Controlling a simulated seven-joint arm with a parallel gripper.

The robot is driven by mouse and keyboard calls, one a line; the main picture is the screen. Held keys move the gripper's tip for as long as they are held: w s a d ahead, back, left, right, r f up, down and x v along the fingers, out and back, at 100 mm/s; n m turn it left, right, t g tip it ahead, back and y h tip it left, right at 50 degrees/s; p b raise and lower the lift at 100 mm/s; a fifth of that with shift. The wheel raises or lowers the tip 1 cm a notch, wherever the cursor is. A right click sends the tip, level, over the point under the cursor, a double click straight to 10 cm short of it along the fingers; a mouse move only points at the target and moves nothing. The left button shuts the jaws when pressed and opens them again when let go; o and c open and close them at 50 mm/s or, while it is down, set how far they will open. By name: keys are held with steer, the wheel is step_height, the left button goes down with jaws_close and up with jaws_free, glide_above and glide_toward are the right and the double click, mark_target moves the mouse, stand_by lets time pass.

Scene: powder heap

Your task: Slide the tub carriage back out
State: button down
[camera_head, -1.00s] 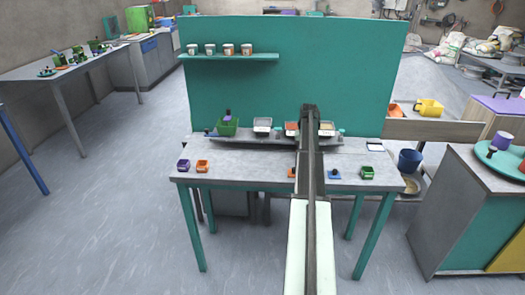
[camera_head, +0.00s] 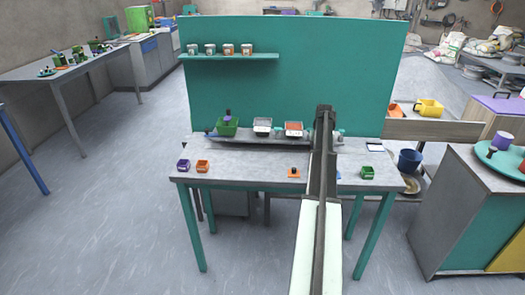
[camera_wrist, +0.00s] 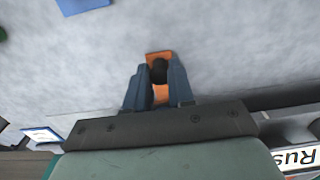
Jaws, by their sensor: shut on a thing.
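In the wrist view my gripper (camera_wrist: 160,85) is shut on a dark knob (camera_wrist: 160,68) with an orange piece (camera_wrist: 160,56) at it. In the head view my arm covers the gripper and this orange piece. A long grey base (camera_head: 262,143) at the back of the bench bears a green tub (camera_head: 228,128), a tub with pale contents (camera_head: 262,126) and a tub with red contents (camera_head: 294,129). I cannot tell which part is the tub carriage. A tub label reading "Rus" (camera_wrist: 297,155) shows upside down in the wrist view.
On the bench front are a purple box (camera_head: 183,165), an orange box (camera_head: 203,166), an orange piece with a dark knob (camera_head: 294,173) and a green box (camera_head: 367,173). A white card (camera_head: 375,147) lies at right. A teal panel (camera_head: 290,85) stands behind.

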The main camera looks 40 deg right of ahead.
steer(key=shift+s+d, duration=7.3)
steer(key=shift+d, duration=0.1)
steer(key=c, duration=1.1)
jaws_free()
steer(key=shift+r, duration=0.1)
steer(key=shift+r, duration=3.65)
steer(key=shift+a, duration=0.1)
